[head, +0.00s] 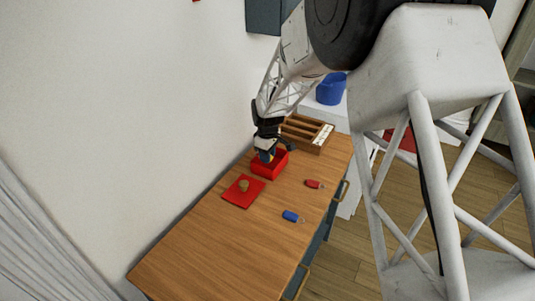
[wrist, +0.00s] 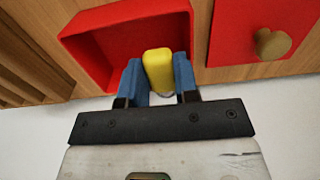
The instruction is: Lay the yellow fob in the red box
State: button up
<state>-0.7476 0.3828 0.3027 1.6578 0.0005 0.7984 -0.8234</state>
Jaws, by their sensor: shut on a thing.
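The yellow fob (wrist: 158,69) is between the blue fingers of my gripper (wrist: 158,80) in the wrist view, and the gripper is shut on it. The open red box (wrist: 88,62) lies under the fob, and its inner floor shows around it. In the head view my gripper (head: 267,154) is over the red box (head: 272,171), near its back-left side. I cannot tell whether the fob touches the box floor. The fob cannot be made out in the head view.
A red lid (head: 237,194) with a round knob lies beside the box. A red fob (head: 314,184) and a blue fob (head: 291,216) lie on the wooden top (head: 215,243). A slatted wooden tray (head: 317,147) stands behind the box. The near part of the top is clear.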

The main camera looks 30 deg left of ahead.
jog(key=shift+f, duration=0.3)
jog(key=o, duration=0.9)
notch_tip(320, 180, up, 13)
dwell(0.5)
jog(key=shift+r, duration=0.15)
dwell(0.7)
